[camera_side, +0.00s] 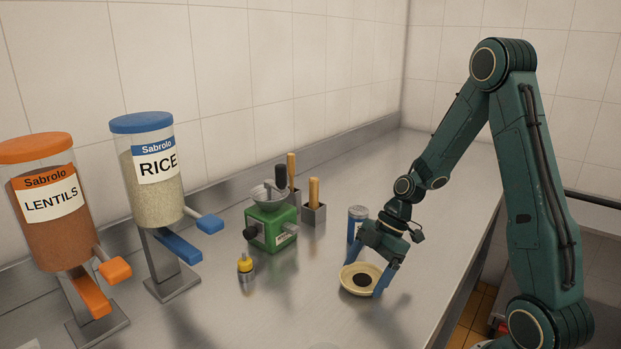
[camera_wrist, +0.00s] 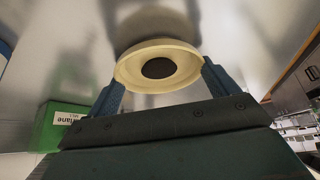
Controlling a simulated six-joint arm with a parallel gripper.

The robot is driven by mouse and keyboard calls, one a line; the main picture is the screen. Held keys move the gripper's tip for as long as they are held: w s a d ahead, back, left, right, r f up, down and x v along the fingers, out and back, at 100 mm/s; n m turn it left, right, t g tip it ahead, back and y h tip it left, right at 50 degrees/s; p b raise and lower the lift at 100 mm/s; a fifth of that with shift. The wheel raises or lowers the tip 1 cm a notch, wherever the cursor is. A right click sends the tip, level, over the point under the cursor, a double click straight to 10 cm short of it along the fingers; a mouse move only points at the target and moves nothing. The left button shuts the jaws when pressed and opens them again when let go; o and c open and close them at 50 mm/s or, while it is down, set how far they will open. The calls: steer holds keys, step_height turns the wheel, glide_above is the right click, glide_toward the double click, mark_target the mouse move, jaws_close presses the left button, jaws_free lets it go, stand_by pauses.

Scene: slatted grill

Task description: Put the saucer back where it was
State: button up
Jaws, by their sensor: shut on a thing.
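The saucer (camera_side: 350,286) is a shallow cream dish with a dark round patch in its middle. In the side view it is at the lower centre, at or just above the steel counter; I cannot tell whether it touches. My gripper (camera_side: 367,279) is shut on the saucer, with one blue finger at each side of its rim. In the wrist view the saucer (camera_wrist: 158,82) shows between the two fingers (camera_wrist: 160,80), and its dark patch faces the camera. A blurred reflection of it shows on the counter.
A blue can (camera_side: 356,222) stands right behind my gripper. A green grinder (camera_side: 270,225), a small yellow-topped bottle (camera_side: 246,268) and wooden-handled tools in holders (camera_side: 314,212) stand to the left. Rice (camera_side: 155,190) and lentil (camera_side: 45,215) dispensers are farther left. The front counter (camera_side: 290,305) is clear.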

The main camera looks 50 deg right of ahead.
steer(key=shift+f, duration=0.2)
steer(key=o, duration=1)
steer(key=shift+c, duration=0.2)
steer(key=shift+r, duration=0.1)
steer(key=v, duration=1.2)
steer(key=shift+a+r, duration=0.1)
steer(key=shift+r, duration=0.05)
